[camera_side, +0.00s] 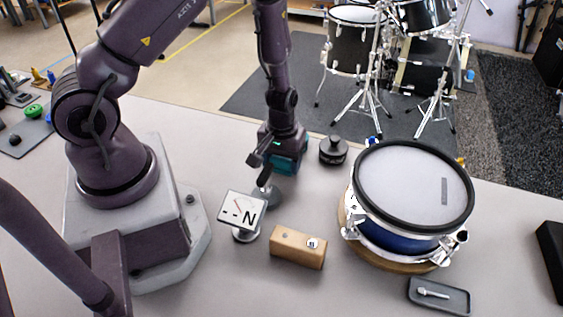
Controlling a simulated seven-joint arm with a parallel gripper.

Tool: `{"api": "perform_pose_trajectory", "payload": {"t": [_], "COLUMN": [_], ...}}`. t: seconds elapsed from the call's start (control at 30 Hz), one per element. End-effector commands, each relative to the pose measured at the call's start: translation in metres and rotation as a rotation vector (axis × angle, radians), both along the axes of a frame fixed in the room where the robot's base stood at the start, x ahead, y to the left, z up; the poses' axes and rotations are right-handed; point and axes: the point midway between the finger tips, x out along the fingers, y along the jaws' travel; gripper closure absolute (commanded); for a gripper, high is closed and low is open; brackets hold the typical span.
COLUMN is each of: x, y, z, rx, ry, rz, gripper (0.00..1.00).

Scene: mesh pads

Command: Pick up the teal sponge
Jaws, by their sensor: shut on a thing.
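The teal sponge (289,166) is at the lower end of my arm, near the far edge of the table. My gripper (277,153) points down and is shut on the sponge. The gripper's dark parts cover some of the sponge, so only part of its teal side shows. I cannot tell from this view whether the sponge touches the table or hangs a little above it.
A small dial sign (241,210) stands in front of the gripper, with a wooden block (298,248) nearer. A black knob-like weight (333,150) is close on the right. A drum (412,190) and grey tray (440,296) stand further right.

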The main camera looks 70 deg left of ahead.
Motion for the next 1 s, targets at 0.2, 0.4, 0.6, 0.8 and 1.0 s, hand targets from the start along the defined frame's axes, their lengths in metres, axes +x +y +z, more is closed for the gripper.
{"api": "perform_pose_trajectory", "payload": {"t": [0.2,0.4,0.6,0.8,1.0], "x": [0.001,0.002,0.001,0.0,0.0], "y": [0.0,0.0,0.0,0.0,0.0], "z": [0.013,0.049,0.084,0.099,0.1], "rx": [0.002,0.001,0.001,-0.001,0.0], "ry": [-0.004,-0.007,-0.005,-0.001,0.0], "rz": [-0.001,-0.003,-0.002,0.0,0.0], "gripper": [0.6,0.6,0.6,0.6,0.6]}}
